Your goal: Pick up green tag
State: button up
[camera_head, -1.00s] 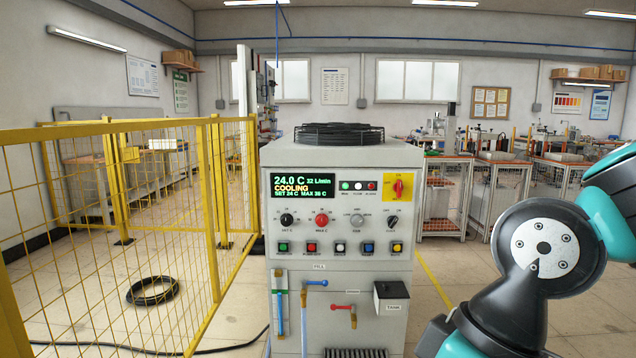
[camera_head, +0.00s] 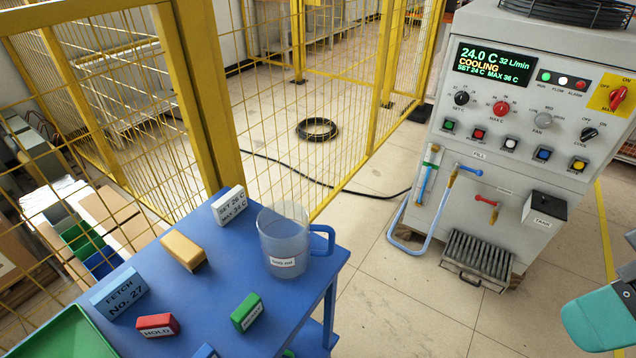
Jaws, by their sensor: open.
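A green tag (camera_head: 247,312) with a small white label lies on the blue table (camera_head: 230,270), near its front right edge. Its label is too small to read. A red tag marked HOLD (camera_head: 157,325) lies to its left. A part of another green thing (camera_head: 288,353) shows at the bottom edge of the picture, mostly cut off. My gripper is not in view; only teal links of my arm show at the right edge, well away from the table.
A clear jug (camera_head: 284,245) with a blue handle stands behind the green tag. A yellow block (camera_head: 183,251), a SET/MAX sign (camera_head: 229,205), a FETCH sign (camera_head: 118,291) and a green tray (camera_head: 62,335) share the table. Yellow fencing (camera_head: 200,110) stands behind; the cooling unit (camera_head: 520,140) is right.

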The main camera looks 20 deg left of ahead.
aim_at(248, 312)
jog(key=k, duration=0.5)
jog(key=z, duration=0.4)
jog(key=i, duration=0.5)
jog(key=u, duration=2.05)
